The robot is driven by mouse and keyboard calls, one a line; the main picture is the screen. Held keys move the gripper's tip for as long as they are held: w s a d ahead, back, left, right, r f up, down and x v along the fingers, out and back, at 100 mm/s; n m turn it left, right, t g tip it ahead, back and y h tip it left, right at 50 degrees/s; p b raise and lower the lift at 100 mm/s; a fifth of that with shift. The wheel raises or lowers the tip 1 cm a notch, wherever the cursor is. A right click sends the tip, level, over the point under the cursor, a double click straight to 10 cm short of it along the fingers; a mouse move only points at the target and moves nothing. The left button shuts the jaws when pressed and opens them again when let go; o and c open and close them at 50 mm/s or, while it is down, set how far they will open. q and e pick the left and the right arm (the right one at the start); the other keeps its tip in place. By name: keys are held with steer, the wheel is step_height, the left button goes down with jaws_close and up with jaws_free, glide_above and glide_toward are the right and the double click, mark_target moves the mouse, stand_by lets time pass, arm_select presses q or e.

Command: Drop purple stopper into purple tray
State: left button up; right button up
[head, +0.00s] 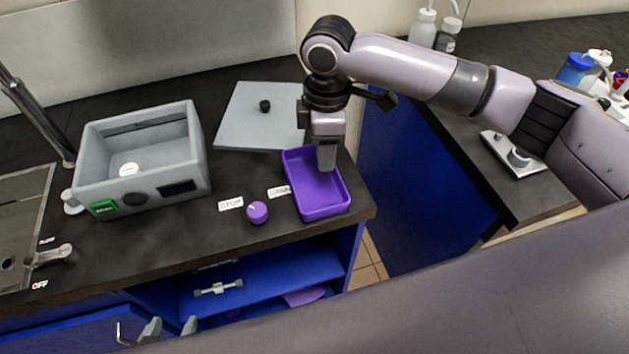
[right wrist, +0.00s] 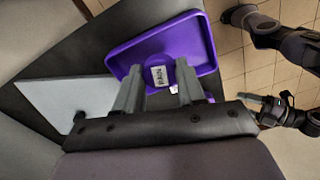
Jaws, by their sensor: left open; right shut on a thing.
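The purple tray (head: 340,206) lies on the dark bench near its right front corner. In the right wrist view the tray (right wrist: 205,42) is just beyond the fingers. My right gripper (head: 326,166) points down over the tray's back part. In the right wrist view its fingers (right wrist: 158,96) stand apart with a purple thing with a white label (right wrist: 159,75) between them; this looks like the purple stopper and blends with the tray's colour. I cannot tell its height above the tray floor. My left gripper (head: 170,328) is open and empty at the bottom left, low before the cabinet.
A purple knob (head: 257,212) with a white mark sits left of the tray, beside a STOP label (head: 230,203). A grey open box (head: 140,165) stands further left. A light grey plate (head: 250,130) with a black knob lies behind. The bench edge is close to the tray.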

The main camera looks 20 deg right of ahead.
step_height(320, 180, down, 3)
steer(key=shift+f+b, duration=0.15)
steer(key=shift+b, duration=1.1)
steer(key=shift+f+b, duration=0.25)
steer(key=shift+b, duration=0.15)
steer(key=shift+r, duration=0.1)
steer(key=o, duration=1.1)
steer(key=shift+r, duration=3.55)
steer(key=shift+s, duration=0.1)
